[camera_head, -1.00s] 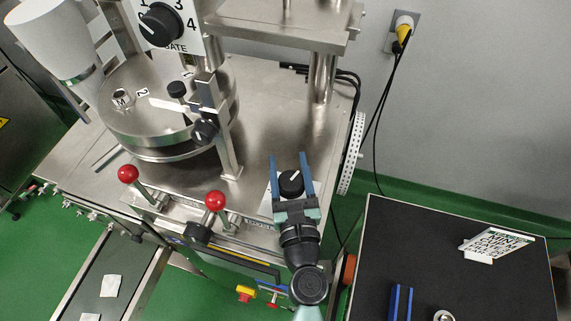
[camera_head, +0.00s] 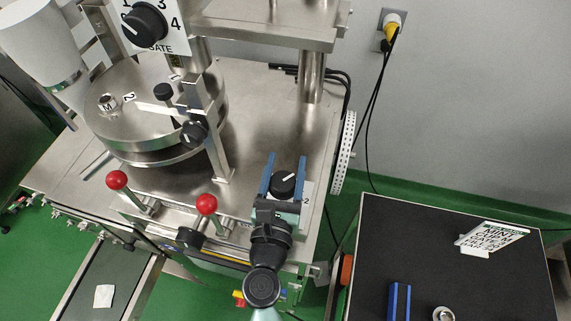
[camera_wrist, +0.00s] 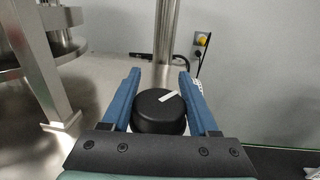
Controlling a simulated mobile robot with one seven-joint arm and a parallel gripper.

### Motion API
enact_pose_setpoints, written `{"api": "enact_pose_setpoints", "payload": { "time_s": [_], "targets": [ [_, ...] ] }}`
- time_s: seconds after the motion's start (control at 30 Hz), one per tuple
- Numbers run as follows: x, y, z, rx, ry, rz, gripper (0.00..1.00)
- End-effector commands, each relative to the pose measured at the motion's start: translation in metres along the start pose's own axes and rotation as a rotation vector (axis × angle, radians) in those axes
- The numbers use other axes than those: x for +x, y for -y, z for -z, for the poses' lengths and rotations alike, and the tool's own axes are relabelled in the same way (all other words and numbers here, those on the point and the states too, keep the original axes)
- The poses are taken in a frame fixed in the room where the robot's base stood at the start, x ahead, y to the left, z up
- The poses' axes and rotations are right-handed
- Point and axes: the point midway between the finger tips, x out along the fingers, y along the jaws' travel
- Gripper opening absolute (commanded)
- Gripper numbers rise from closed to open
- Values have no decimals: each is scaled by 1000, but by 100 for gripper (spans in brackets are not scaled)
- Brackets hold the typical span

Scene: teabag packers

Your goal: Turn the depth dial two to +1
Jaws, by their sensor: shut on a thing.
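The depth dial two (camera_head: 284,187) is a black round knob with a white pointer line. It sits at the right front corner of the steel machine deck, and a white plate with a "2" shows beside it. My gripper (camera_head: 285,172) has its two blue fingers on either side of the knob, shut on it. In the wrist view the knob (camera_wrist: 158,113) stands between the fingers (camera_wrist: 160,85), its white line slanting up to the right. The scale marks around the knob are mostly hidden.
Two red ball levers (camera_head: 206,205) and a black knob (camera_head: 190,237) stand left of my gripper. A GATE dial (camera_head: 145,22) and a round steel drum (camera_head: 150,110) are behind. A black-topped table (camera_head: 400,250) with a small sign (camera_head: 490,238) is at right.

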Motion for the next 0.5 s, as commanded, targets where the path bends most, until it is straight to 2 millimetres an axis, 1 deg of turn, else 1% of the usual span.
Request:
{"api": "enact_pose_setpoints", "payload": {
  "time_s": [0.07, 0.1, 0.17, 0.2, 0.27, 0.5],
  "targets": [
    [0, 0, 1, 0, -1, -1, 5],
    [0, 0, 1, -1, -1, -1, 62],
    [0, 0, 1, -1, -1, -1, 73],
    [0, 0, 0, -1, -1, -1, 80],
    [0, 0, 0, 0, -1, -1, 90],
    [0, 0, 0, 0, 0, -1, 90]
  ]
}}
